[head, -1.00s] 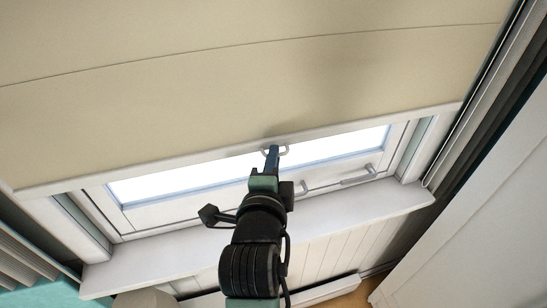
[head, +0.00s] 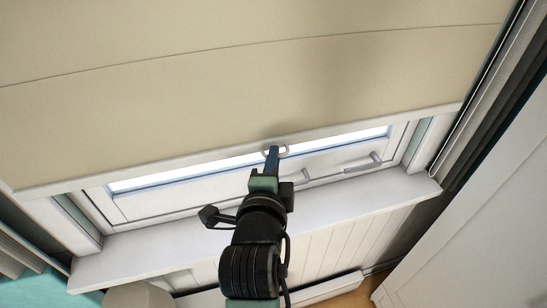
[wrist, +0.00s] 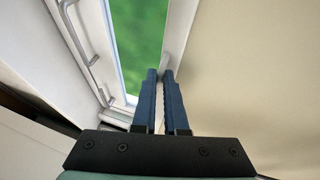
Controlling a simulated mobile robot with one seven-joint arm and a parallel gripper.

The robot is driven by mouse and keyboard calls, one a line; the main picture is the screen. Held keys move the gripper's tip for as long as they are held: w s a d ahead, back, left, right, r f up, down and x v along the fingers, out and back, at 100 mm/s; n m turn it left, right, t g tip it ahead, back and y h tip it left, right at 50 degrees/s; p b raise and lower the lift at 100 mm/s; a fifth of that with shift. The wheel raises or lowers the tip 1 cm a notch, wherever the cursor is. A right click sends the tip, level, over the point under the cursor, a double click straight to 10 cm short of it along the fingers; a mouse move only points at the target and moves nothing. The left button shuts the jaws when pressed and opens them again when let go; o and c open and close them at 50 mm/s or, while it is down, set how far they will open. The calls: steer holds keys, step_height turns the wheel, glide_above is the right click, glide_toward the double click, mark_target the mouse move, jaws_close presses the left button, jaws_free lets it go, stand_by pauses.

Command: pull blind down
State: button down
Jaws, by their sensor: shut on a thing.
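The beige roller blind (head: 240,90) hangs over most of the window, with a white bottom bar (head: 170,163) along its lower edge. A small pale pull ring (head: 285,149) sits at the middle of that bar. My gripper (head: 272,151) is shut on the pull ring, its blue fingers reaching up from below. In the wrist view the blue fingertips (wrist: 160,74) are close together beside the bar, with the blind (wrist: 240,55) on the right. The ring itself is mostly hidden there. A narrow strip of bright glass (head: 180,175) shows below the bar.
The white window frame has metal handles (head: 362,163) just below the glass. A white sill (head: 370,205) projects under the window, behind my arm. A white panel (head: 470,235) stands at the right, and a teal surface (head: 30,290) lies at lower left.

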step_height(320, 180, down, 25)
steer(key=b, duration=2.1)
steer(key=shift+f, duration=0.15)
steer(key=shift+s+f, duration=0.1)
steer(key=c, duration=1)
jaws_free()
steer(key=shift+o, duration=0.2)
steer(key=b+v, duration=0.1)
steer(key=v, duration=1.2)
steer(key=shift+r, duration=0.3)
